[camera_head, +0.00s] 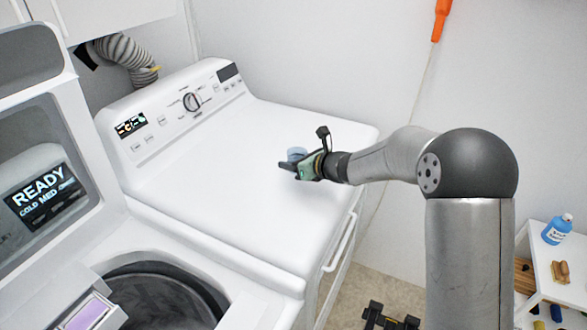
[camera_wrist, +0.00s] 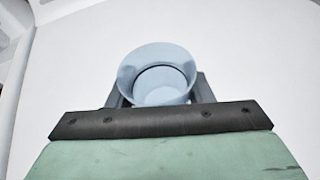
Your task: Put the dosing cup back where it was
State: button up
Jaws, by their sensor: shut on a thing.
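The dosing cup (camera_wrist: 158,72) is a light blue cup, seen from its open mouth in the wrist view. My gripper (camera_wrist: 158,92) is shut on it, with one dark finger at each side of the cup. In the head view the cup (camera_head: 297,154) shows at the tip of my gripper (camera_head: 296,166), over the white top of the dryer. I cannot tell whether the cup touches the dryer top.
The dryer top (camera_head: 240,180) is bare around my gripper. The washer (camera_head: 160,295) at front left has its lid up and an open drum. A small white shelf (camera_head: 558,275) at right holds a blue bottle (camera_head: 557,229) and a brown brush (camera_head: 562,271). An orange handle (camera_head: 440,18) hangs by the wall.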

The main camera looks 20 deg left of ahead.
aim_at(293, 178)
jog(key=shift+w+a+f, duration=0.15)
jog(key=shift+w+f, duration=0.05)
jog(key=shift+f, duration=1.65)
jog(key=shift+f, duration=0.15)
jog(key=o, duration=1)
jog(key=b+v, duration=0.1)
jog(key=v, duration=1.1)
jog(key=shift+b, duration=0.4)
